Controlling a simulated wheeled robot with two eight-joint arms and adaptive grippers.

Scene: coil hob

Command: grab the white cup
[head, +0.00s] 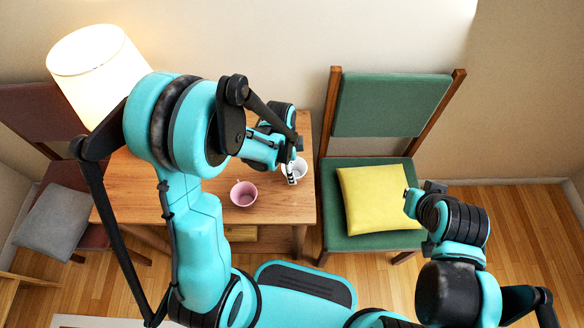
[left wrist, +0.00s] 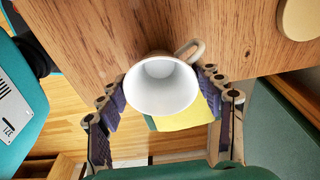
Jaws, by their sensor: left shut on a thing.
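The white cup (head: 300,168) is at the right side of the wooden table in the head view. In the left wrist view the white cup (left wrist: 161,92) shows its open mouth, with its handle to the upper right. My left gripper (head: 291,172) is at the cup, and in the left wrist view its fingers (left wrist: 163,88) press on both sides of the cup. I cannot tell whether the cup's base touches the table. My right gripper (head: 411,203) is empty-looking beside the green chair, and its fingers are too unclear to read.
A pink cup (head: 243,194) stands on the wooden table (head: 280,212), left of the white cup. A green chair (head: 385,105) with a yellow cushion (head: 375,200) stands to the right. A lit lamp (head: 95,65) is at left. A round tan object (left wrist: 300,18) lies on the table.

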